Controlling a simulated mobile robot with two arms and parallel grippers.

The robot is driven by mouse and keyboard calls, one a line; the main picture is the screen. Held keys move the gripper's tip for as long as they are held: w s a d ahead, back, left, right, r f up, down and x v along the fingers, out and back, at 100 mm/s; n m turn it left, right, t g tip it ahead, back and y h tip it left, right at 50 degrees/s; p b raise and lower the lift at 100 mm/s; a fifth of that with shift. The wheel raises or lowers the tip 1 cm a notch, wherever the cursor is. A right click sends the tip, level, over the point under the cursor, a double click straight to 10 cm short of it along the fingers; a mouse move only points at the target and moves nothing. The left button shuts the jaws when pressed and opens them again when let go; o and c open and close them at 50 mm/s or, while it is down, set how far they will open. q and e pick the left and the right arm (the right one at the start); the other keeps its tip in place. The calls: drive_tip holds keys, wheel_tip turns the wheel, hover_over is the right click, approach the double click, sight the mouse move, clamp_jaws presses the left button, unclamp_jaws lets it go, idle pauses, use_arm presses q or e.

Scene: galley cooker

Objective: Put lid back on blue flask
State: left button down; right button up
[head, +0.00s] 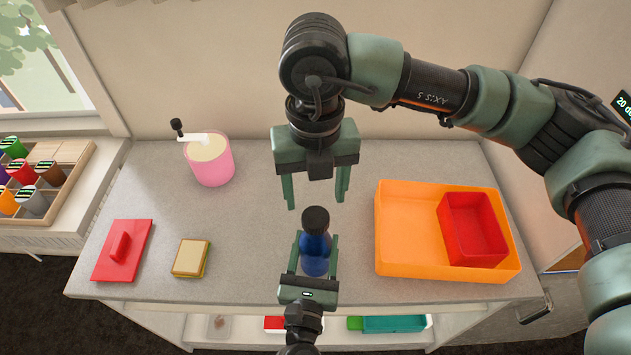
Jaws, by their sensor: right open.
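The blue flask (315,252) stands upright near the front middle of the counter. A black lid (316,219) sits on its top and looks in line with the flask; whether it is fully seated I cannot tell. My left gripper (316,240) comes in from the front edge, with a finger on each side of the flask body, and appears shut on it. My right gripper (315,204) points down above and behind the lid, its fingers apart and nothing between them. The flask's lower part is partly hidden by my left gripper.
An orange tray (405,262) with a red box (472,230) stands on the right. A pink pot (212,165) stands at the back left. A red lid-like plate (110,262) and a sandwich-like block (190,257) lie front left. The counter (255,215) left of the flask is clear.

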sight(316, 217)
drive_tip(key=n, duration=0.7)
drive_tip(key=shift+r, duration=0.3)
drive_tip(key=n, duration=0.4)
drive_tip(key=shift+r+n, duration=0.1)
drive_tip(key=shift+n, duration=0.3)
drive_tip(key=n, duration=0.6)
drive_tip(key=shift+r+n, duration=0.25)
drive_tip(key=shift+n, duration=0.15)
drive_tip(key=n, duration=0.6)
drive_tip(key=shift+r, duration=0.2)
drive_tip(key=shift+f, duration=4.05)
